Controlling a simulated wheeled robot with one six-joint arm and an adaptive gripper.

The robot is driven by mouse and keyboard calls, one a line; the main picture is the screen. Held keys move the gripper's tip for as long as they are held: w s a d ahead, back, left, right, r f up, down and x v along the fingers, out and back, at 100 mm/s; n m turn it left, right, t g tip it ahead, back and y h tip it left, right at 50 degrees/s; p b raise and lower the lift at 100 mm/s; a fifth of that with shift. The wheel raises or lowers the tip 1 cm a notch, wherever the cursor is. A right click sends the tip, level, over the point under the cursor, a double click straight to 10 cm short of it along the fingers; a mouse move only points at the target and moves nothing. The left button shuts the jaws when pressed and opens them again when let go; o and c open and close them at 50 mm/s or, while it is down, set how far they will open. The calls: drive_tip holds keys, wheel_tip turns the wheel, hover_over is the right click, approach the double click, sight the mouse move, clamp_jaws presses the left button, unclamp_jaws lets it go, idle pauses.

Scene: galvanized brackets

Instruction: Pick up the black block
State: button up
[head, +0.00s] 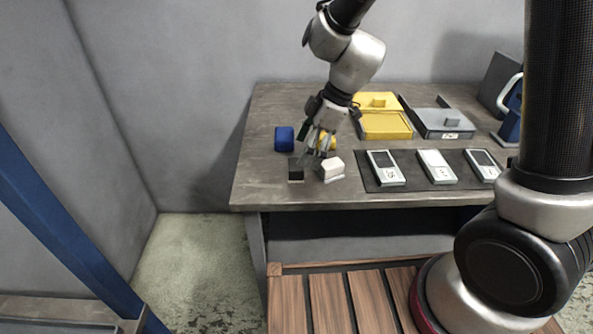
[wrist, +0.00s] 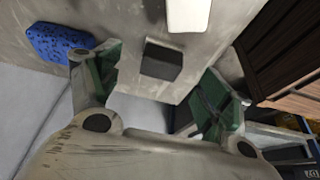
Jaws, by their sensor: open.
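The black block (head: 296,170) sits on the grey table (head: 256,193) near its front left. In the wrist view the black block (wrist: 161,62) lies beyond and between my fingertips, apart from both. My gripper (head: 314,151) is open and empty, reaching down just above and behind the block in the head view. In the wrist view my gripper (wrist: 152,75) has its green-padded fingers spread wide.
A white block (head: 332,169) stands close right of the black one. A dark mat (head: 408,182) with several devices, a yellow tray (head: 386,126) and a grey tray (head: 440,130) are to the right.

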sight(296, 165)
drive_tip(key=x, duration=0.5)
drive_tip(key=shift+s+a+f, duration=0.1)
drive_tip(key=shift+a+f, duration=0.1)
drive_tip(key=shift+a, duration=0.35)
drive_tip(key=c, duration=1.1)
wheel_tip(296, 165, up, 10)
drive_tip(key=shift+r, duration=0.1)
drive_tip(key=o, duration=0.3)
drive_tip(key=shift+c, duration=1)
